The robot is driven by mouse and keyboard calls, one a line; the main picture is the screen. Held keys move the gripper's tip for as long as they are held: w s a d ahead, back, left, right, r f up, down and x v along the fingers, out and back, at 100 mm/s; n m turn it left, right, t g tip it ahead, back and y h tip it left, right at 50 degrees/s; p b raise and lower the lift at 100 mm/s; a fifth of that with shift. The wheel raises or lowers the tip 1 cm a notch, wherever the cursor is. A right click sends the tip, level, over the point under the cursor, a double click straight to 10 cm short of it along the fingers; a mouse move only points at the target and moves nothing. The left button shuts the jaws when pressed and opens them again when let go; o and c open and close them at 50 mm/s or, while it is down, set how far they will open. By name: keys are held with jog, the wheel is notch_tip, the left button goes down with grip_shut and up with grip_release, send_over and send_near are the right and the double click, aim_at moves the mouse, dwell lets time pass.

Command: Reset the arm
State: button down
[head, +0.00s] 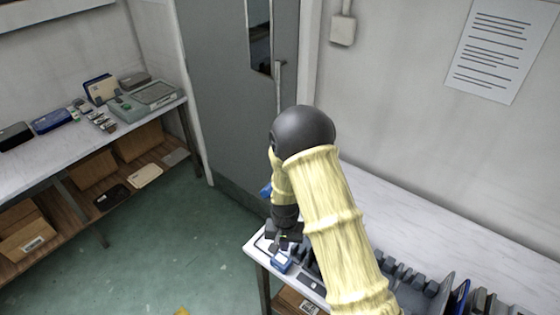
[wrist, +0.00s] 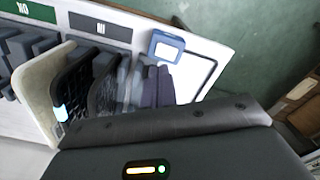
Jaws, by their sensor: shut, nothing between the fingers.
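My arm, in a yellowish sleeve with a dark round elbow, rises over the right-hand table (head: 395,202) in the head view. It bends down to my gripper (head: 287,238), which is shut and empty above the table's left end. A small blue box with a pale face (head: 281,262) sits just below it; it also shows in the wrist view (wrist: 167,47). The dark gripper body fills the bottom of the wrist view, with a small lit indicator on it. The fingertips are hard to make out there.
Grey slotted racks (head: 405,277) and upright panels (wrist: 70,85) stand along the right-hand table, close to my gripper. A grey door (head: 235,100) is behind. A left bench (head: 60,155) holds devices, with cardboard boxes (head: 25,230) below. Green floor (head: 165,245) between is mostly open.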

jog(key=s+d+r+t, duration=0.1)
jog(key=s+d+r, duration=0.3)
jog(key=r, duration=0.3)
jog(key=s+d+r+n, duration=0.1)
jog(key=s+d+r, duration=0.3)
jog(key=r, duration=0.4)
jog(key=s+d+r+t, duration=0.1)
jog(key=s+d+r, duration=0.3)
jog(key=r, duration=0.4)
jog(key=shift+s+d+n+t, duration=0.25)
jog(key=shift+d+n+t, duration=0.05)
jog(key=shift+d, duration=0.45)
jog(key=shift+w, duration=0.1)
